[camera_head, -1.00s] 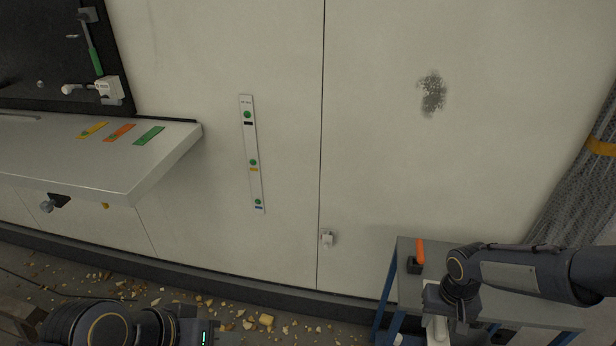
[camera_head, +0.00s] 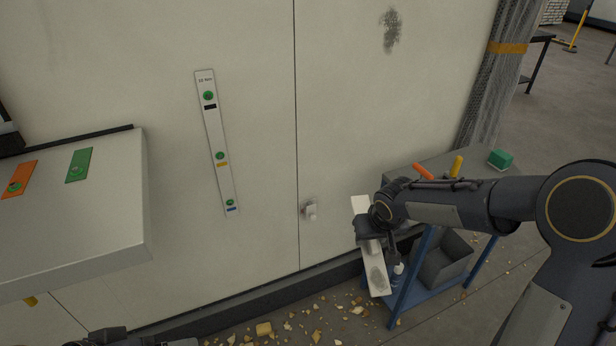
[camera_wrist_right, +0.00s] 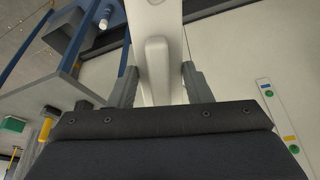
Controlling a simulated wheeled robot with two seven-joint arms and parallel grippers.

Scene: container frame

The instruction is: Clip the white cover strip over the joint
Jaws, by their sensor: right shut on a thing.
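The white cover strip (camera_head: 376,282) is a long pale piece with a dark grey smudge near its lower end. It hangs tilted in front of the blue-framed table and also fills the top middle of the right wrist view (camera_wrist_right: 158,60). My right gripper (camera_head: 370,238) is shut on its middle, one finger on each side. The joint (camera_head: 297,130) is a thin vertical dark seam in the pale wall, left of the strip and apart from it. My left gripper (camera_head: 130,340) shows only partly at the bottom edge.
A marked panel strip (camera_head: 217,145) is on the wall left of the joint. A pale shelf (camera_head: 100,230) juts out at the left. The table (camera_head: 430,165) at right carries tools and a green block (camera_head: 500,159). Crumbs litter the floor.

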